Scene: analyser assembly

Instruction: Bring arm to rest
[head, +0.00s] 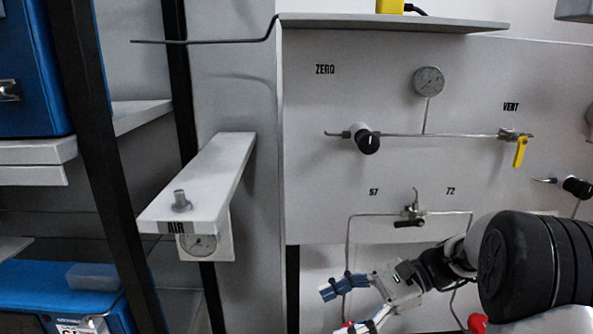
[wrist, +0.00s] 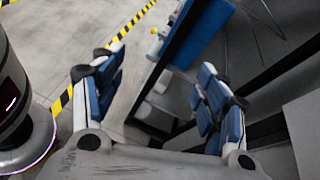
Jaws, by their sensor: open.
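My gripper (head: 348,306) is at the lower middle of the head view, in front of the lower edge of the grey panel (head: 310,190). Its blue-padded fingers are spread apart with nothing between them. In the wrist view my gripper (wrist: 160,105) also shows open and empty, with floor and dark frame posts beyond it. My arm reaches in from the lower right of the head view, and its black joint hides part of the panel's lower right.
A shelf marked AIR (head: 195,190) juts out left of the panel. Valves, a gauge (head: 429,81) and a yellow handle (head: 520,152) stick out from the panel. Black posts and blue boxes (head: 30,75) stand at left. Yellow-black tape (wrist: 140,17) marks the floor.

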